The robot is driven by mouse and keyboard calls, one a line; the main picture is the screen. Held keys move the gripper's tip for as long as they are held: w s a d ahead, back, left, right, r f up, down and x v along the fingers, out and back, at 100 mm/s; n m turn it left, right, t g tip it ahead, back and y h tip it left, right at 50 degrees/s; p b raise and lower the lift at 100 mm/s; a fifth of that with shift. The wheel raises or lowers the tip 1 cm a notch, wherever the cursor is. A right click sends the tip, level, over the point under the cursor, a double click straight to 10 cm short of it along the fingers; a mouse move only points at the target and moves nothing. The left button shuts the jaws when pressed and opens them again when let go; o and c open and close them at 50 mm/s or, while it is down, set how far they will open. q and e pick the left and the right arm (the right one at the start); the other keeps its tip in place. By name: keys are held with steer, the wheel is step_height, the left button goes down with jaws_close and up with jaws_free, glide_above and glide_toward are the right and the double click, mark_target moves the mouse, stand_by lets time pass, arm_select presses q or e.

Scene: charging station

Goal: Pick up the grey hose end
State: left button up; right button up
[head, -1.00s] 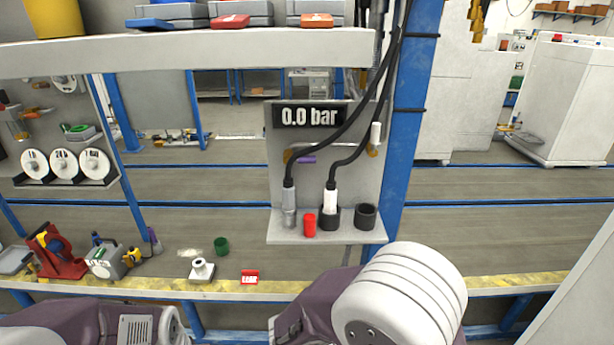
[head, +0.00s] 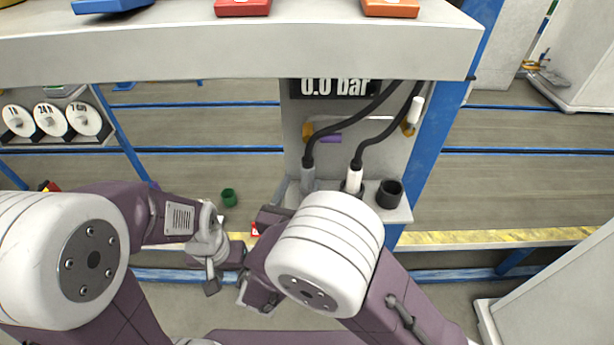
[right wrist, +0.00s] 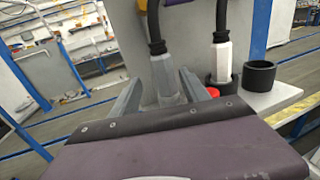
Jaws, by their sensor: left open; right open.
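The grey hose end (head: 308,179) stands upright on the small shelf of the pressure panel, its black hose leading up from the top. In the right wrist view the grey hose end (right wrist: 166,82) stands between the two spread fingers of my right gripper (right wrist: 160,78), which is open; I cannot tell whether they touch it. In the head view my right gripper is mostly hidden behind my own white arm joint. My left gripper (head: 223,273) is open and empty, low and left of the shelf, away from the hose end.
The white hose end (head: 354,180) stands close to the right, with a black cup (head: 390,194) beyond it. A red cap (right wrist: 213,92) is just beside the right finger. An overhead shelf (head: 230,55) hangs above.

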mark_target(306, 178)
steer(key=w, duration=0.1)
steer(key=w+d+p, duration=0.1)
steer(key=w+r+p, duration=0.1)
steer(key=shift+w+d, duration=0.15)
steer(key=shift+d, duration=0.2)
steer(key=shift+w+d+f, duration=0.1)
steer(key=shift+w, duration=0.05)
steer(key=shift+w+f, duration=0.15)
steer(key=shift+w, duration=0.1)
steer(key=c, duration=0.4)
jaws_close()
